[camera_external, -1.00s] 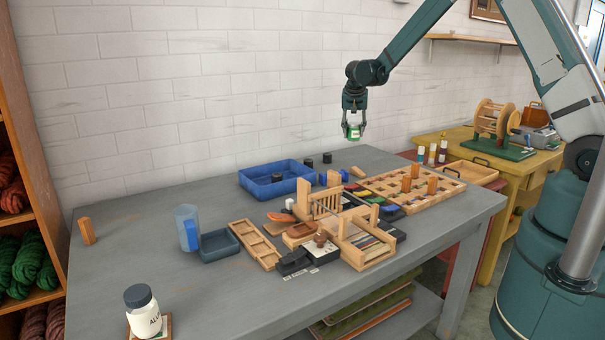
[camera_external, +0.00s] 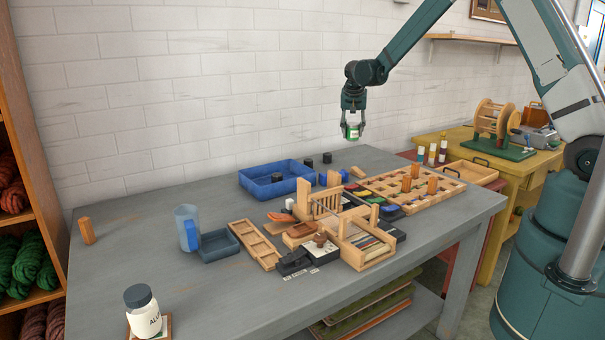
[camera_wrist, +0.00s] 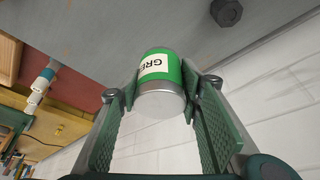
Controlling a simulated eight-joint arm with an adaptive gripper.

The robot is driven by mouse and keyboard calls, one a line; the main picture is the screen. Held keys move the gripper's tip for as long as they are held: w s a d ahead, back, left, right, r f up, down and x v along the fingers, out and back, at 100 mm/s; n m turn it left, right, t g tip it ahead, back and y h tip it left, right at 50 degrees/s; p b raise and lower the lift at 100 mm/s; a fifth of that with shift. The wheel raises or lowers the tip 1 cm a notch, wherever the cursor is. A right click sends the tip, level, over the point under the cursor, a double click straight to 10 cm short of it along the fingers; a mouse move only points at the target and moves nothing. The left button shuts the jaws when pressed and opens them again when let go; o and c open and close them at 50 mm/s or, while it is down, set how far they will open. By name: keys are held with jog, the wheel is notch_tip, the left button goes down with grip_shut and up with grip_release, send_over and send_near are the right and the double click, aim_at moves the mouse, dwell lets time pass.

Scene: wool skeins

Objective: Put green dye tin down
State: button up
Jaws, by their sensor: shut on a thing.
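The green dye tin (camera_external: 351,132) is a small metal can with a green band and a white label. My gripper (camera_external: 353,128) is shut on it and holds it in the air above the back right of the grey table (camera_external: 150,265). In the wrist view the tin (camera_wrist: 161,84) sits between the two finger pads of my gripper (camera_wrist: 160,100), and the label shows the letters "GRE". The tin is clear of the table and touches nothing but the fingers.
A blue tray (camera_external: 258,184) and dark round lids (camera_external: 327,158) lie below and left of the gripper. A wooden grid rack (camera_external: 440,188) with orange blocks, a wooden loom (camera_external: 365,240) and small trays crowd the middle. A blue jug (camera_external: 186,226) stands left. The front left table is mostly clear.

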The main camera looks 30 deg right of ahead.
jog(key=s+a+n+t+y, duration=0.15)
jog(key=a+n, duration=0.35)
jog(key=a, duration=3.2)
jog(key=s+a+n, duration=0.1)
jog(key=s+a, duration=0.4)
jog(key=a, duration=0.5)
jog(key=s+a+n+y+b, duration=0.1)
jog(key=s+a, duration=0.5)
jog(key=a, duration=0.5)
jog(key=s+a+n, duration=0.2)
jog(key=s+a, duration=0.3)
jog(key=a, duration=0.6)
jog(key=shift+s+a+r, duration=0.15)
jog(key=shift+s+a, duration=0.1)
jog(key=shift+s, duration=0.1)
jog(key=shift+y, duration=0.25)
jog(key=shift+f+b, duration=0.65)
jog(key=shift+f, duration=2.45)
jog(key=shift+f+b, duration=0.3)
jog(key=shift+f, duration=1.6)
jog(key=shift+f, duration=0.15)
